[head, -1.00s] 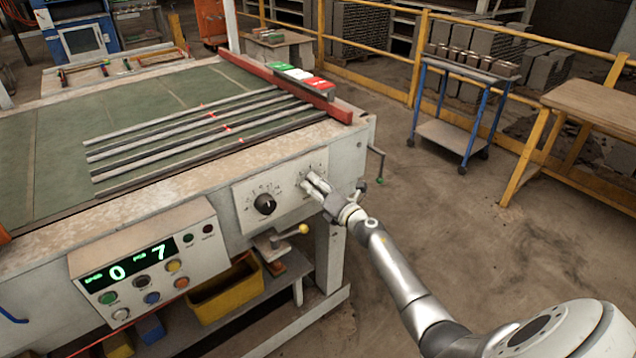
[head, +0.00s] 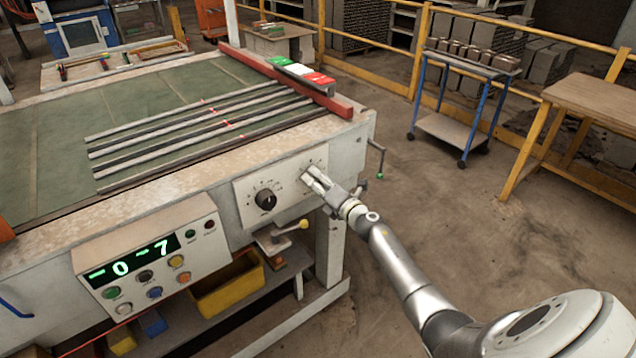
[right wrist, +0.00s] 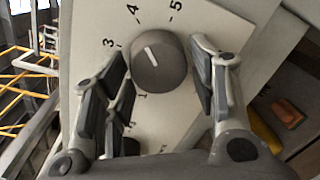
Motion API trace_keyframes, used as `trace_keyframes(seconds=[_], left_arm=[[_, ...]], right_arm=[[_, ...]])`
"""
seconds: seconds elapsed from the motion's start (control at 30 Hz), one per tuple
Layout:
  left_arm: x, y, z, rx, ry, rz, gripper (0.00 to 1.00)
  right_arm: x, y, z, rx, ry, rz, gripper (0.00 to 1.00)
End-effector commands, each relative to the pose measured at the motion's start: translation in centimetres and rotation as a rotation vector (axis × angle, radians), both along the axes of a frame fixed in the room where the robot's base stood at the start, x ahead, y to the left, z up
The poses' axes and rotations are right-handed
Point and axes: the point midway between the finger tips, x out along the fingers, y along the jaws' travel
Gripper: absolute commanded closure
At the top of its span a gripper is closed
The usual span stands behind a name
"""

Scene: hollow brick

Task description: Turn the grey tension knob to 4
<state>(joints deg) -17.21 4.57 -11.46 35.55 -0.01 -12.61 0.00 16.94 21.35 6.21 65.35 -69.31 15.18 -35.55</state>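The grey tension knob (right wrist: 160,64) shows in the right wrist view on a pale panel, with a scale of printed numbers around it. Its white pointer line points up and left, close to the 4 and slightly to the 3 side. My right gripper (right wrist: 160,85) is open, with its fingers on either side of the knob and a small gap visible at the right finger. In the head view my right gripper (head: 312,180) is at the right part of the machine's front panel (head: 240,212) and mostly hides the grey knob. My left gripper is not in view.
A black knob (head: 265,200) with its own scale sits left of my gripper. Below are a yellow-tipped lever (head: 302,225) and a yellow bin (head: 230,290). A control box (head: 150,258) with a lit display stands at left. A crank handle (head: 378,160) projects at the right corner.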

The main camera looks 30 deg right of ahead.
Motion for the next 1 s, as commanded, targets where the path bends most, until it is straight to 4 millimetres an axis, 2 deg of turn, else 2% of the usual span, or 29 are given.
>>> trace_keyframes(seconds=[0.07,0.47,0.67,1.0], left_arm=[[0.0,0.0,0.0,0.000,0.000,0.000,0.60],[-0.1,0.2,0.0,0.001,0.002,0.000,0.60],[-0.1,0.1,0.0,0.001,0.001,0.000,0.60],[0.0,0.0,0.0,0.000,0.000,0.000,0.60]], right_arm=[[0.0,0.0,0.0,0.000,0.000,0.000,0.33],[-0.3,0.0,0.1,-0.002,-0.001,0.000,0.33],[-2.6,-0.1,0.1,-0.006,0.002,0.002,0.33],[-8.4,-0.1,0.4,-0.001,0.001,0.000,0.33]])
